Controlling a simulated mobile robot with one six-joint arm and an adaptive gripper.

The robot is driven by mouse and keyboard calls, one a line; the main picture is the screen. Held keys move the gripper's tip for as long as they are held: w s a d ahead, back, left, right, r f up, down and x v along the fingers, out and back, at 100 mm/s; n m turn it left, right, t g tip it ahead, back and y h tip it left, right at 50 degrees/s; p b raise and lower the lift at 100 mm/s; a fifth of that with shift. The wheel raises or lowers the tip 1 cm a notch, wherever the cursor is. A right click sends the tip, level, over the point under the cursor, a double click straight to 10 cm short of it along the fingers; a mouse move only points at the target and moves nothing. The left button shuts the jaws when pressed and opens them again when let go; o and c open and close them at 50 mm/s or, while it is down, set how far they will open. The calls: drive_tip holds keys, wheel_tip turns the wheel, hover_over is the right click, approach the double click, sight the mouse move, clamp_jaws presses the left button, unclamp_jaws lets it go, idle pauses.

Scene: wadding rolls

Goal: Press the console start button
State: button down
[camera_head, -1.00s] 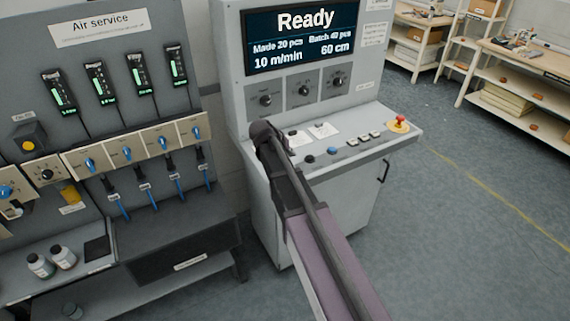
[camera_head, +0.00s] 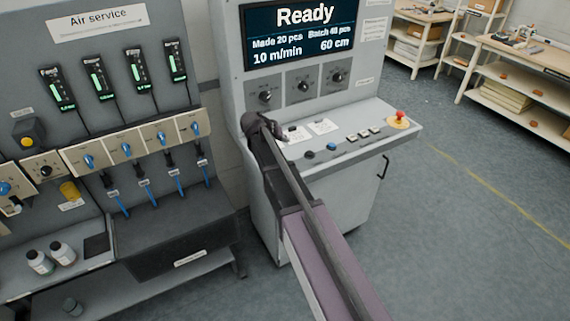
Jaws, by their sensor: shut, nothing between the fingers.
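The grey console (camera_head: 395,143) stands in the middle, with a sloping control shelf under a lit screen (camera_head: 302,35) reading "Ready". On the shelf are a dark round button (camera_head: 309,155), a blue round button (camera_head: 331,147), several small pale square buttons (camera_head: 364,134) and a red mushroom button (camera_head: 401,116) on a yellow base. I cannot read which is the start button. My gripper (camera_head: 278,130) is shut and empty at the left end of the shelf. My arm hides the shelf's left front part. I cannot tell whether the gripper touches anything.
Three dark knobs (camera_head: 303,87) sit on the panel below the screen. Two pale label cards (camera_head: 322,127) lie on the shelf. The air service bench (camera_head: 185,225) stands close on the left. Shelving (camera_head: 510,85) is at back right, with open floor before it.

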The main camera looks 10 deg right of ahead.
drive_tip(key=shift+f+b, duration=3.7)
drive_tip(key=shift+f, duration=0.25)
drive_tip(key=shift+f, duration=0.15)
drive_tip(key=shift+f+b, duration=0.25)
drive_tip(key=shift+b, duration=0.2)
drive_tip(key=shift+f+b, duration=0.4)
drive_tip(key=shift+f, duration=0.05)
drive_tip(key=shift+r, duration=0.2)
drive_tip(key=shift+r+p, duration=0.7)
drive_tip(key=shift+p, duration=0.15)
wheel_tip(320, 180, up, 5)
drive_tip(key=p, duration=0.5)
